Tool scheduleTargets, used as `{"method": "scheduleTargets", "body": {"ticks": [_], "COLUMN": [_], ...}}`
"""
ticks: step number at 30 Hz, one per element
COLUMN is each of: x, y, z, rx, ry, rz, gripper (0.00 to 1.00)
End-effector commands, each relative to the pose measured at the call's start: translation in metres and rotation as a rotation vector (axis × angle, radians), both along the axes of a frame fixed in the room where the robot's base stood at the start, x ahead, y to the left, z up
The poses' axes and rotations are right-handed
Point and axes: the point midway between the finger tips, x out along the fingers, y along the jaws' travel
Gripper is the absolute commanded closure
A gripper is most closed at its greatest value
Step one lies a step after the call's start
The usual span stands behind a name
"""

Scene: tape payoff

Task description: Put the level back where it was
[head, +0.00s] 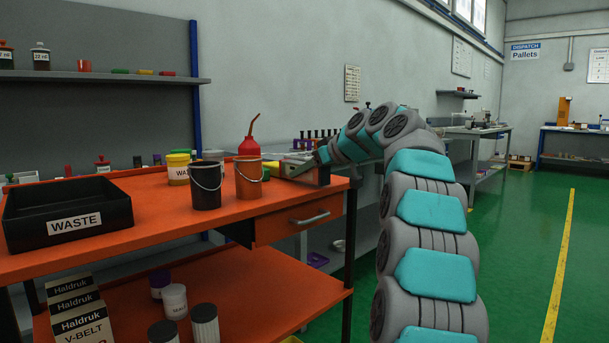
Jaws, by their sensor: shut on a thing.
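My gripper (301,164) is at the right end of the orange bench (135,233), just right of the orange bucket (248,178). It is small in the head view and seen from behind my arm. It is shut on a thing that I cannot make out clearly. I cannot identify the level for certain.
A black WASTE tray (112,213), a dark bucket (206,190), a yellow tub (178,168) and a red oil can (249,146) crowd the bench. A drawer (298,221) is under its right end. Green floor (510,260) lies open at right.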

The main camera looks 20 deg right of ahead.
Motion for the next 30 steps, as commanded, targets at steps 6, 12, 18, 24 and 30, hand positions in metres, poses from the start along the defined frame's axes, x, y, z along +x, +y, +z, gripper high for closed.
{"method": "scheduleTargets", "body": {"ticks": [6,12,18,24,30], "x": [0.0000,-0.0001,-0.0003,-0.0002,-0.0002], "y": [0.0003,0.0004,0.0002,0.0002,0.0003], "z": [-0.0045,-0.0048,-0.0070,-0.0069,-0.0069], "rx": [0.002,0.001,0.000,0.001,0.001], "ry": [0.001,0.000,0.001,0.001,0.001], "rz": [0.000,0.000,0.000,0.000,0.000], "gripper": [1.00,1.00,0.49,0.28,0.28]}}
